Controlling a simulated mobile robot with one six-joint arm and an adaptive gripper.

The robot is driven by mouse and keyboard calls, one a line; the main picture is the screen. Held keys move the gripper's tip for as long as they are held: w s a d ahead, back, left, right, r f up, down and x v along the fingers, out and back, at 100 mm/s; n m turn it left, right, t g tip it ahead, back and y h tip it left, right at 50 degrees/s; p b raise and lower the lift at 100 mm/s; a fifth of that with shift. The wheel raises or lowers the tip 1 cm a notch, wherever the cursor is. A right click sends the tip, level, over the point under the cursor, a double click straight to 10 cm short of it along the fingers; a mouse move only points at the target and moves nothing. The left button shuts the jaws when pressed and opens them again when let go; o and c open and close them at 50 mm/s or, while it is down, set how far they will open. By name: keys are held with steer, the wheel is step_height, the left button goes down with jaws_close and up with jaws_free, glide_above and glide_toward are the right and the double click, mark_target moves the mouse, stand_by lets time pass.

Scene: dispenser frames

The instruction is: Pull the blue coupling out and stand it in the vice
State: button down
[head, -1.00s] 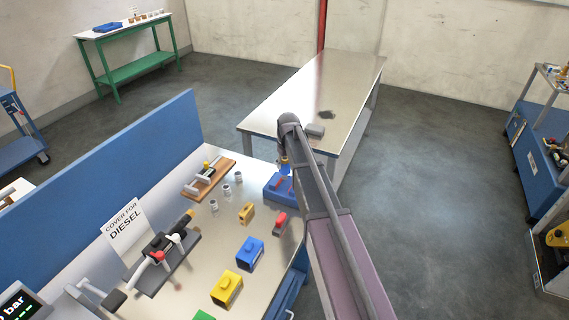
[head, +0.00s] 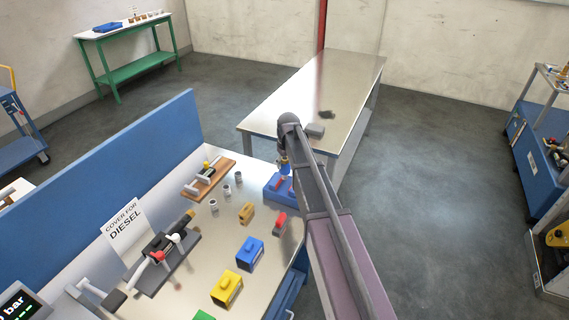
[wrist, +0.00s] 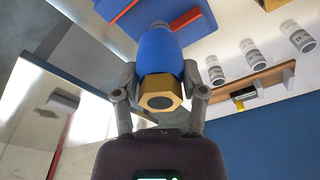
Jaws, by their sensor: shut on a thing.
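The blue coupling (wrist: 160,48) has a gold hexagonal end (wrist: 160,93) facing the wrist camera. My gripper (wrist: 160,76) is shut on it, one finger on each side. In the head view my gripper (head: 284,162) holds the coupling over the blue vice (head: 272,193) at the bench's far right corner, partly hidden by my arm. The vice, with a red bar, also shows in the wrist view (wrist: 118,10) beyond the coupling. I cannot tell whether the coupling's lower end touches the vice.
Several grey cups (head: 226,190) stand left of the vice, near a wooden board with a clamp (head: 208,178). A tan block (head: 246,213), a red part (head: 280,222), and blue (head: 249,253) and yellow (head: 226,288) blocks stand nearer. A steel table (head: 330,85) is behind.

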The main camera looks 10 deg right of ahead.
steer(key=shift+f+b, duration=1.75)
stand_by(0.4)
steer(key=shift+c, duration=0.4)
jaws_free()
steer(key=shift+r, duration=0.1)
step_height(320, 180, up, 9)
steer(key=p, duration=0.9)
steer(key=shift+s, duration=0.1)
stand_by(0.9)
steer(key=s+f+m+b, duration=0.2)
steer(key=s+f+b, duration=0.1)
steer(key=s, duration=1.1)
steer(key=s+f+m+g+b, duration=0.1)
steer(key=s+f+m+b, duration=0.1)
steer(key=s, duration=1.3)
steer(key=shift+d+f+b, duration=0.15)
steer(key=shift+f+b, duration=0.55)
steer(key=shift+f, duration=0.15)
